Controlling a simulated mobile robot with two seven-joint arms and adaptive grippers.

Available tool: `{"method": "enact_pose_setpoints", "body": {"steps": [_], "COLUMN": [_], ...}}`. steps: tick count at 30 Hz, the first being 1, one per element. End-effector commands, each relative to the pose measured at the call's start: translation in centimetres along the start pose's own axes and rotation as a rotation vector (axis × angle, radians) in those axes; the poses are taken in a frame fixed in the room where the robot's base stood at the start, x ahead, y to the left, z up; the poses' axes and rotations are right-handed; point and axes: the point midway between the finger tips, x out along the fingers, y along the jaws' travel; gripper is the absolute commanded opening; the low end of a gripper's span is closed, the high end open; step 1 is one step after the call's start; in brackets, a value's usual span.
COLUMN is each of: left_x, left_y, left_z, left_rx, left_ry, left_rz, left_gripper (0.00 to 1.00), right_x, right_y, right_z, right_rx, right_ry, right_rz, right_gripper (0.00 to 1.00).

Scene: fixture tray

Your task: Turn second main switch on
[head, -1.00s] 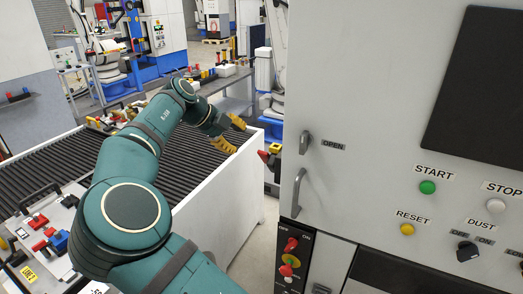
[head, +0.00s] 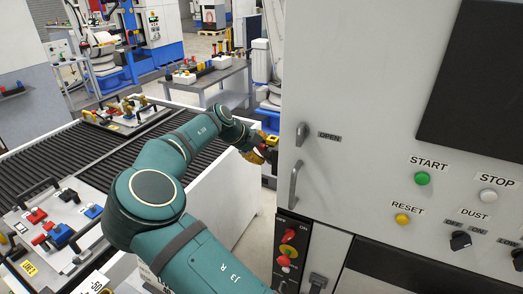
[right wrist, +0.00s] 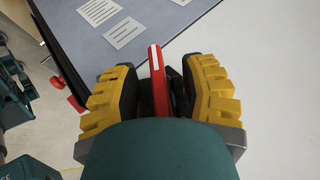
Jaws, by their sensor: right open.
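My right gripper (head: 257,153) is by the left edge of the grey cabinet in the head view, partly hidden by its own wrist. In the right wrist view its yellow-backed fingers with dark pads (right wrist: 160,92) are open. A red lever with a white stripe (right wrist: 159,80) stands between them; I cannot tell whether a pad touches it. A red knob (right wrist: 75,104) shows left of the fingers. In the head view, a dark panel with OFF and ON labels low on the cabinet carries a red rotary switch (head: 288,236) over a yellow disc. My left gripper is not in view.
The cabinet front (head: 350,190) has door handles, START, STOP and RESET buttons and dust knobs. A roller conveyor (head: 40,155) with fixture trays lies to the left. In the right wrist view, labels lie on a grey surface (right wrist: 180,20).

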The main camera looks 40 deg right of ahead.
Motion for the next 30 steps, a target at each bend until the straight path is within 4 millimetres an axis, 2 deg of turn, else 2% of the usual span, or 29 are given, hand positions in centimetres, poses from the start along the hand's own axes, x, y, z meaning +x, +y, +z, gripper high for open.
{"method": "enact_pose_setpoints", "body": {"steps": [8,11,12,30], "left_x": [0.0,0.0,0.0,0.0], "left_y": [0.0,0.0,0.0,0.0], "left_z": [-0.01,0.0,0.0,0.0], "left_rx": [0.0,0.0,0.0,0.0], "left_ry": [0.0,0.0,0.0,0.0], "left_rz": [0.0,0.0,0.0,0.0], "left_gripper": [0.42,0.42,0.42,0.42], "right_x": [0.11,0.1,0.09,0.11], "right_y": [0.03,0.03,0.03,-0.02], "right_z": [0.02,0.02,0.02,-0.02], "right_rx": [-0.001,-0.001,-0.001,-0.022], "right_ry": [0.0,0.0,0.0,-0.002], "right_rz": [0.0,0.0,0.0,0.06], "right_gripper": [0.42,0.14,0.0,0.0]}}
